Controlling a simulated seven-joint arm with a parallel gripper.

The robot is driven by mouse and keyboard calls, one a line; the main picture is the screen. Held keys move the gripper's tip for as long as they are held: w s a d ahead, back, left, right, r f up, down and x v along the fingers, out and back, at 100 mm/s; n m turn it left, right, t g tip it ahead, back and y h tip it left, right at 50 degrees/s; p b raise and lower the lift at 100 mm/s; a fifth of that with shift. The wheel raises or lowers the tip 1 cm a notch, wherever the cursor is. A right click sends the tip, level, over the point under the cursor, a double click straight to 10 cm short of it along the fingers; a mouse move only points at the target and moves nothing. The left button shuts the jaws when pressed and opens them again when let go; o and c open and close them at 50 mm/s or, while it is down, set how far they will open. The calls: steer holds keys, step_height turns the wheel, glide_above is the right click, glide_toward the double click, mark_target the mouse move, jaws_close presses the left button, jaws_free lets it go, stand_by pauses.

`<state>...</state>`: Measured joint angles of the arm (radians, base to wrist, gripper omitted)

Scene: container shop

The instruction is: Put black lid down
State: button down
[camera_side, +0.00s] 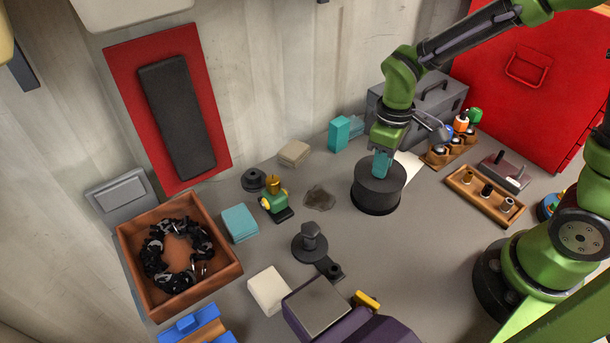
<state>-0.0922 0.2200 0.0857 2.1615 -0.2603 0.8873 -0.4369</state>
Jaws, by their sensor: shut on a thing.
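A dark round pot-like thing (377,200) stands on the grey worktop, right of centre. The black lid cannot be told apart clearly; the dark round top of this thing may be the lid. My gripper (381,165) points down at the middle of that top. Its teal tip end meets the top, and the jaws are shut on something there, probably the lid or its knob. The grip point is small and partly hidden.
A grey toolbox (420,98), a wooden rack of bottles (449,152) and a wooden tray (484,195) stand close behind and right. A dark stand (311,243) is to the left. A wooden box of black parts (226,270) is far left.

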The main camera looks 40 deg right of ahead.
step_height(320, 180, up, 9)
steer(key=s+a+f+n, duration=0.85)
steer(key=a+n, duration=0.25)
steer(key=n, duration=0.2)
steer(key=shift+s+a+f, duration=0.1)
steer(key=shift+f, duration=1.65)
steer(key=shift+s+a+f, duration=0.1)
steer(key=shift+f, duration=1.65)
steer(key=shift+f, duration=0.1)
steer(key=c, duration=1)
jaws_free()
